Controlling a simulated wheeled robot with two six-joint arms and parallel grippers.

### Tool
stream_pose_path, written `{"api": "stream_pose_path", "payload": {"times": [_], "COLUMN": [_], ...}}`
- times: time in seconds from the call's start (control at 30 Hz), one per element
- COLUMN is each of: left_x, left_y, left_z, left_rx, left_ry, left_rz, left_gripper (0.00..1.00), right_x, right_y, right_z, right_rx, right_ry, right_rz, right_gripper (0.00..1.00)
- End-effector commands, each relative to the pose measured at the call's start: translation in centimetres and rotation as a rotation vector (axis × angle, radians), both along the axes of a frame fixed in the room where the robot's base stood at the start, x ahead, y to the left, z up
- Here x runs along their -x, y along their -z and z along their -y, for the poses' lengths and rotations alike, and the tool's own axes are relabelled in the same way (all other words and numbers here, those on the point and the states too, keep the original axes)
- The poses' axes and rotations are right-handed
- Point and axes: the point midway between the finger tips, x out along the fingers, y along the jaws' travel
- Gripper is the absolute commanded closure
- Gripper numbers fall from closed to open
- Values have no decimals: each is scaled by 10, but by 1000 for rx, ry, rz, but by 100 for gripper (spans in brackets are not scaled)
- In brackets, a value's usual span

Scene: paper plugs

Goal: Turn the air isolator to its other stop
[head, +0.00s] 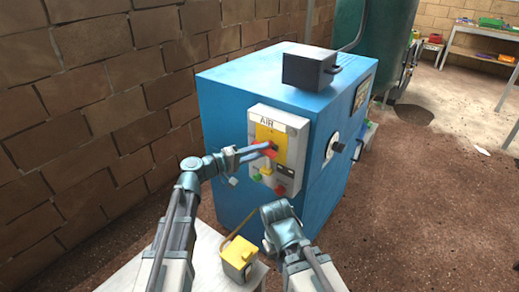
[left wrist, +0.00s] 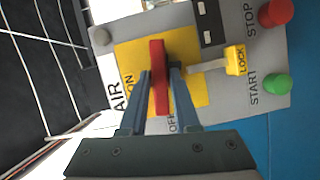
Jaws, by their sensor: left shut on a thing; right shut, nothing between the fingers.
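The air isolator is a red handle (left wrist: 158,75) on a yellow plate (left wrist: 192,90) marked ON and OFF, on the grey AIR panel (head: 292,121). In the left wrist view the handle lies crosswise to the panel's upright, one end close to the word OFF. My left gripper (head: 268,149) is shut on the handle, one finger on each side; it also shows in the left wrist view (left wrist: 160,80). A yellow LOCK tag (left wrist: 235,60) sits beside the plate. My right gripper (head: 279,212) is shut and empty, low in front of the cabinet; its fingertips are hardly visible.
The panel is on a blue cabinet (head: 231,110) with a dark box (head: 310,67) on top. A red STOP button (left wrist: 275,12) and green START button (left wrist: 277,84) sit below the isolator. A yellow box (head: 238,252) stands on a pale bench (head: 205,262) below. Open floor lies right.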

Motion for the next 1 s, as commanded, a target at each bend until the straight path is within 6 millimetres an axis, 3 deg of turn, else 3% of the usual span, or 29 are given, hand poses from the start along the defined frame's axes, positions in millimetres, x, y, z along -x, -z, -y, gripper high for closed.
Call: {"api": "stream_pose_path", "payload": {"times": [0.4,1.0], "left_x": [2,4], "left_y": [-6,-5], "left_z": [1,3], "left_rx": [-315,-776], "left_ry": [1,2], "left_rz": [227,563], "left_gripper": [100,100], "right_x": [0,0], "right_y": [-37,-68], "right_z": [0,0], "right_rx": [0,0], "right_ry": [0,0], "right_rz": [0,0], "right_gripper": [100,100]}}
